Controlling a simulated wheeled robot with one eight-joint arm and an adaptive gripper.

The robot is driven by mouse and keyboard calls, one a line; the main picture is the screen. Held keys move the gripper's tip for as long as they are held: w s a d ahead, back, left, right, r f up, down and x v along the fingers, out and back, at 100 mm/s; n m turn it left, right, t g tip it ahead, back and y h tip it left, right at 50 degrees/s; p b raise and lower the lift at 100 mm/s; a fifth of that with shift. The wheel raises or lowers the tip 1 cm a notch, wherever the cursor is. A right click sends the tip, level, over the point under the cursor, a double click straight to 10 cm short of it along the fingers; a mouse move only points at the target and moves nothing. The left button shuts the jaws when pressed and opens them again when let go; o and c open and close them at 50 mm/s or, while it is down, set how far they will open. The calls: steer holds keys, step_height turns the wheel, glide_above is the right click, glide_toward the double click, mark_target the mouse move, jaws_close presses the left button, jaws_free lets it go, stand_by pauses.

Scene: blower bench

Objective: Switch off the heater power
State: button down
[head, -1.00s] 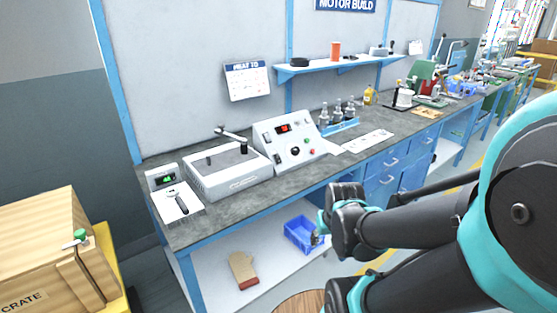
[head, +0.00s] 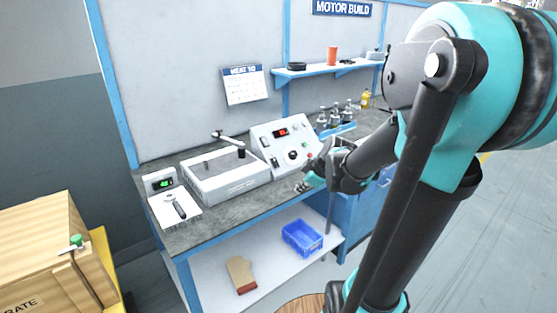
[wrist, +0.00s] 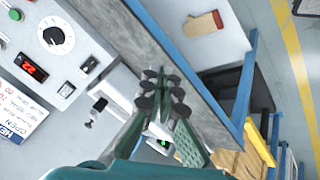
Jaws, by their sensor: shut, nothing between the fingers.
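A white sloped control box (head: 262,133) stands on the bench, with a lit red display (head: 282,132), a black dial (head: 292,156) and small buttons. In the wrist view the box (wrist: 32,42) fills the left side. My gripper (head: 308,183) is shut and empty, in front of the box near the bench edge. It also shows in the wrist view (wrist: 162,102), apart from the switches. Switch labels are unreadable.
A white unit with a grey top (head: 225,186) and a lever stands left of the box. A small green-display scale (head: 162,183) is further left. Bottles (head: 340,118) stand at the right. A blue bin (head: 301,238) and a mitt (head: 240,274) lie on the lower shelf.

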mark_target(274, 159)
steer(key=w+r+n+t+y, duration=0.1)
steer(key=w+r+n, duration=0.2)
steer(key=w+n, duration=0.2)
steer(key=w+r+n+t+y, duration=0.1)
steer(key=w+r+n, duration=0.3)
steer(key=w, duration=0.5)
steer(key=shift+w+d+n, duration=0.15)
steer(key=shift+d+n, duration=0.15)
steer(key=shift+n, duration=0.5)
steer(key=shift+w+f, duration=0.1)
steer(key=shift+f, duration=0.05)
steer(key=x, duration=1.3)
steer(key=shift+w+a+f, duration=0.1)
steer(key=shift+w+a, duration=0.1)
steer(key=shift+w, duration=0.2)
steer(key=shift+w+a+f, duration=0.15)
steer(key=shift+w+a, duration=0.1)
steer(key=shift+w, duration=0.15)
steer(key=shift+s+d, duration=0.1)
steer(key=shift+r, duration=0.25)
